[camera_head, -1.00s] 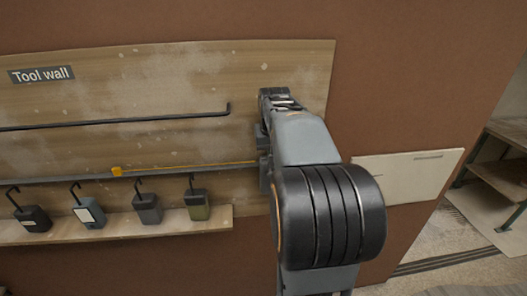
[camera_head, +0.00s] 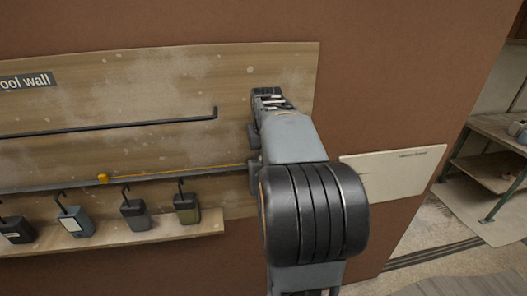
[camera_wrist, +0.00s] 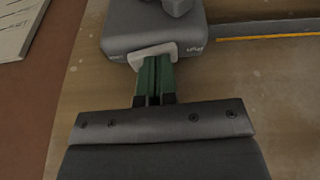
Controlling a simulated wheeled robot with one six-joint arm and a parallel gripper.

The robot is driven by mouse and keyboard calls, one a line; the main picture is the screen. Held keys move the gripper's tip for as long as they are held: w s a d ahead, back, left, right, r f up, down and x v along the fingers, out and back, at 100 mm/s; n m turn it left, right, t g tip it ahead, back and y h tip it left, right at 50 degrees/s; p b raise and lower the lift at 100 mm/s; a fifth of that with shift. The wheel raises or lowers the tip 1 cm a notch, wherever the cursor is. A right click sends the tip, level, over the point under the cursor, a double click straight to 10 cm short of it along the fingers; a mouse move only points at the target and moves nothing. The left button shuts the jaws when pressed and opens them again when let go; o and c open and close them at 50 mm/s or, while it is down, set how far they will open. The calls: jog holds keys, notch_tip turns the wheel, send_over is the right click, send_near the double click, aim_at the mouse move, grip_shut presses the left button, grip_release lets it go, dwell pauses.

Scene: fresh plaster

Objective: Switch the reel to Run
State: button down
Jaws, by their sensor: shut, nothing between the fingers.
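The reel (camera_wrist: 125,36) is a grey housing on the wooden board in the wrist view, with a pale switch lever (camera_wrist: 166,49) at its near edge. Small marks sit on the housing on either side of the lever; they are too small to read with certainty. My gripper (camera_wrist: 155,62) has green fingers, closed together and empty. Their tips are at the lever, seemingly against it; I cannot tell if they touch. In the head view my arm hides the fingers and most of the reel.
A yellow line (camera_head: 200,170) runs along a rail on the tool wall (camera_head: 150,90) to a yellow block (camera_head: 103,179). A pale panel (camera_head: 393,172) and a shelf unit (camera_head: 485,165) are right.

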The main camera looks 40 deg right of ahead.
jog(key=r+p, duration=0.2)
jog(key=r, duration=0.1)
jog(key=r+p, duration=0.1)
jog(key=shift+w+a+r+p, duration=0.15)
jog(key=shift+w+a+p, duration=0.05)
jog(key=shift+a+p, duration=0.1)
jog(key=a+r+b, duration=0.1)
jog(key=a+r, duration=0.3)
jog(key=r, duration=0.4)
jog(key=shift+s+a+r, duration=0.15)
jog(key=shift+s+r, duration=0.2)
jog(key=shift+s, duration=0.05)
